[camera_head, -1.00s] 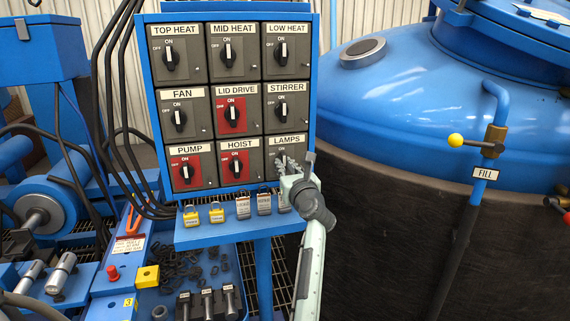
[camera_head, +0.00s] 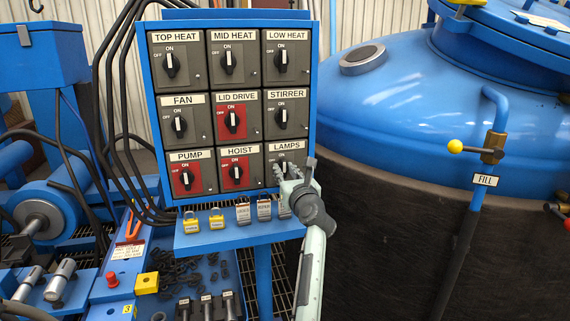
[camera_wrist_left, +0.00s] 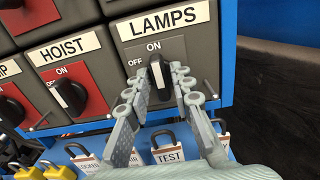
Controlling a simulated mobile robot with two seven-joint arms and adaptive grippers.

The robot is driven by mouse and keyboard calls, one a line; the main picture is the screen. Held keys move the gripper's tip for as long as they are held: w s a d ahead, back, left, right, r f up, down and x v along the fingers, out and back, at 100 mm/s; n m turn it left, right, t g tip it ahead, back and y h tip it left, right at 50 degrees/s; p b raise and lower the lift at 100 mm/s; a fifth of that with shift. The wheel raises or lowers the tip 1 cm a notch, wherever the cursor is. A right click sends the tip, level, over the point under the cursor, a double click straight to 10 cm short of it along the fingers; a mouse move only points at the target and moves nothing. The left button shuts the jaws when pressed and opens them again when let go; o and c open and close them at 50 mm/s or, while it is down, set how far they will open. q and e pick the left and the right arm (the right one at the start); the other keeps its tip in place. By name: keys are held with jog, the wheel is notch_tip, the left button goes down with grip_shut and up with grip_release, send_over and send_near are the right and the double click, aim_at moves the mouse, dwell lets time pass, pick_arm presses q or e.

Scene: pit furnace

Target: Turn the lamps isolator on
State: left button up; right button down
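The lamps isolator is a dark grey plate with a black knob, under the LAMPS label (camera_head: 287,146) at the panel's lower right. In the left wrist view its knob (camera_wrist_left: 158,70) has a white pointer that lines up roughly with the ON mark, away from OFF at the left. My left gripper (camera_head: 284,172) is in front of it and hides most of this knob in the head view. In the left wrist view the fingers (camera_wrist_left: 161,84) lie close on both sides of the knob and seem to pinch it. My right gripper is out of view.
The blue panel (camera_head: 316,100) holds several other isolators, with HOIST (camera_head: 236,172) just left. A large blue furnace vessel (camera_head: 400,100) stands at the right, with a yellow-knobbed FILL valve (camera_head: 490,150).

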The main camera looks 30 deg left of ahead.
aim_at(281, 132)
pick_arm(q)
notch_tip(281, 132, up, 10)
jog(key=shift+f, duration=0.1)
jog(key=shift+s+d+f, duration=0.1)
jog(key=shift+f, duration=0.05)
dwell(0.6)
